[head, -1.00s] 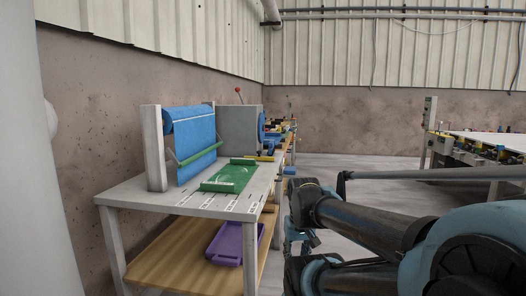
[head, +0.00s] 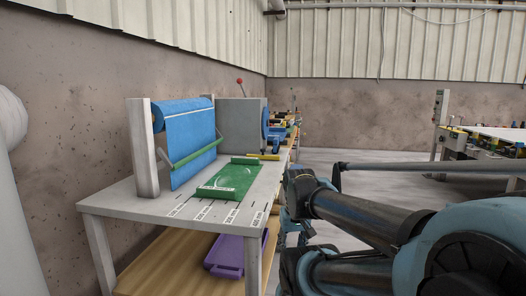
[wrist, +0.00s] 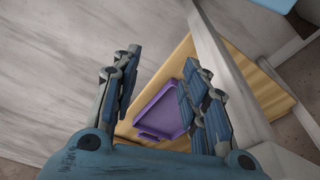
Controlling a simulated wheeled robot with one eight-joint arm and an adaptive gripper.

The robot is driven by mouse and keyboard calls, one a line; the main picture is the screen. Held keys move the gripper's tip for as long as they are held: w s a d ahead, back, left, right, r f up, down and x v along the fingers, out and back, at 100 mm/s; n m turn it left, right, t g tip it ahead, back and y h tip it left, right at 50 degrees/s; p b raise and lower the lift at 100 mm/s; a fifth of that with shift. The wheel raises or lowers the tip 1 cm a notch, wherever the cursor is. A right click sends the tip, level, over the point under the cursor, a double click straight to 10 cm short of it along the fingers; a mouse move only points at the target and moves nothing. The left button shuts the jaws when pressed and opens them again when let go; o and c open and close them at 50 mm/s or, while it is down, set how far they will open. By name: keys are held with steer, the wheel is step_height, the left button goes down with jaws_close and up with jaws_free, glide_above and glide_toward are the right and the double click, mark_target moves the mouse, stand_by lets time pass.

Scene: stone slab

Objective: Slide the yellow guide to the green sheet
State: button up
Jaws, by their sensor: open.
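The yellow guide (head: 263,157) is a thin bar on the table just beyond the sheet, near the right edge, apart from the sheet. My gripper (wrist: 160,88) is open and empty in the wrist view, beside the table and facing down toward the lower shelf. In the head view my gripper is mostly hidden by my arm, right of the table.
A blue roll (head: 185,140) hangs on an upright frame with a green bar. A grey box (head: 240,125) stands behind. A purple tray (wrist: 165,108) rests on the wooden lower shelf (wrist: 185,58). Another bench (head: 488,137) is at the right; floor between is clear.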

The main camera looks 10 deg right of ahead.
steer(key=w+r+n, duration=0.1)
steer(key=w+r, duration=1.2)
steer(key=r, duration=0.2)
step_height(320, 180, up, 16)
steer(key=n+t+y, duration=0.2)
steer(key=n, duration=0.2)
glide_above(263, 154)
steer(key=s+d, duration=0.3)
steer(key=s, duration=0.2)
steer(key=x, duration=1.6)
steer(key=shift+s+f, duration=0.2)
steer(key=shift+f, duration=0.15)
steer(key=shift+c, duration=0.6)
jaws_close()
